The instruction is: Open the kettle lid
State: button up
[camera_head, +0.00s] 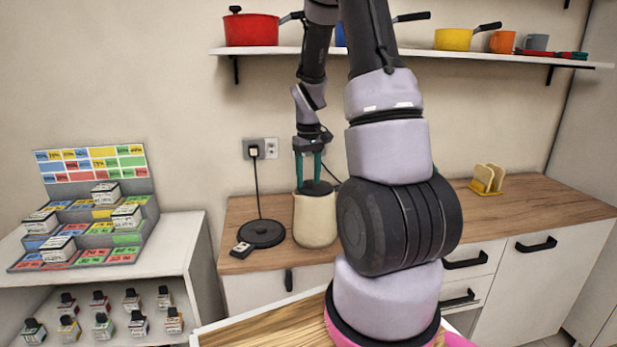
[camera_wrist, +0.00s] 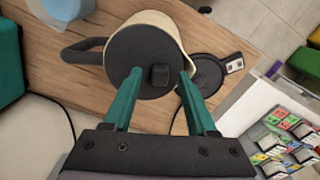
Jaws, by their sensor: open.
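The cream kettle (camera_head: 315,220) stands on the wooden counter, with its dark lid on top. In the wrist view the lid (camera_wrist: 138,50) looks closed, with a small black knob (camera_wrist: 159,74) near its edge and a dark handle (camera_wrist: 80,52) on the kettle's left. My gripper (camera_head: 311,170) points down above the lid. In the wrist view its two green fingers (camera_wrist: 158,76) are apart, one on each side of the knob. Whether a finger touches the lid I cannot tell.
A round black kettle base (camera_head: 262,233) with a cord to the wall socket lies left of the kettle. A shelf (camera_head: 290,51) with pots (camera_head: 251,30) hangs above. Yellow toast holder (camera_head: 487,180) stands far right on the counter.

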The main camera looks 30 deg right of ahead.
grip_shut()
dwell(1.4)
